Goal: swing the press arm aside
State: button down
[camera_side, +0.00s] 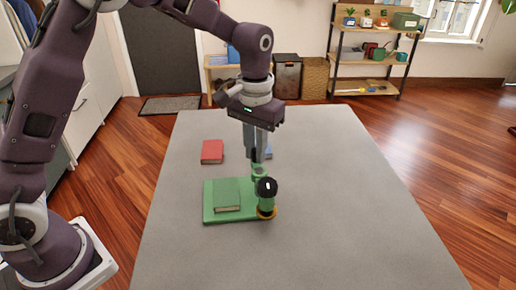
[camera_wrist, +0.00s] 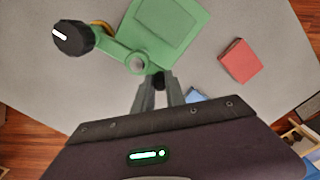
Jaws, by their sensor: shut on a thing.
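The green press stands on the grey table; its flat base (camera_side: 240,214) carries a green book-like block (camera_side: 227,194). The base also shows in the wrist view (camera_wrist: 195,45). A black knob (camera_side: 266,187) stands at the base's right side above an orange ring (camera_side: 270,214); the knob is at upper left in the wrist view (camera_wrist: 73,37). The green press arm (camera_wrist: 128,55) runs from beside the knob to my fingers, off the block. My gripper (camera_side: 257,160) points down, shut on the press arm's end (camera_wrist: 155,72). The fingers partly hide the grip.
A red book (camera_side: 212,151) lies flat behind the press, left of my gripper. A blue object (camera_side: 268,152) lies behind my fingers, mostly hidden. The table (camera_side: 340,200) is clear to the right and front. Shelves (camera_side: 362,60) stand beyond it.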

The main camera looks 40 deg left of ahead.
dwell(0.3)
jog(key=c, duration=1.4)
grip_release()
jog(key=shift+o, duration=0.2)
notch_tip(320, 180, up, 7)
jog(key=shift+f, duration=0.1)
jog(key=shift+s+a+r, duration=0.1)
jog(key=shift+s+r, duration=0.05)
jog(key=shift+r, duration=0.15)
jog(key=s+a+r+t, duration=0.2)
jog(key=s+r, duration=0.2)
jog(key=s, duration=0.3)
jog(key=s+a+r+t, duration=0.15)
jog(key=s+r, duration=0.25)
jog(key=s, duration=0.4)
jog(key=s+a+f+m+t, duration=0.1)
jog(key=s+a+f+t, duration=0.1)
jog(key=s, duration=0.9)
jog(key=shift+s+f, duration=0.3)
jog(key=shift+f, duration=0.35)
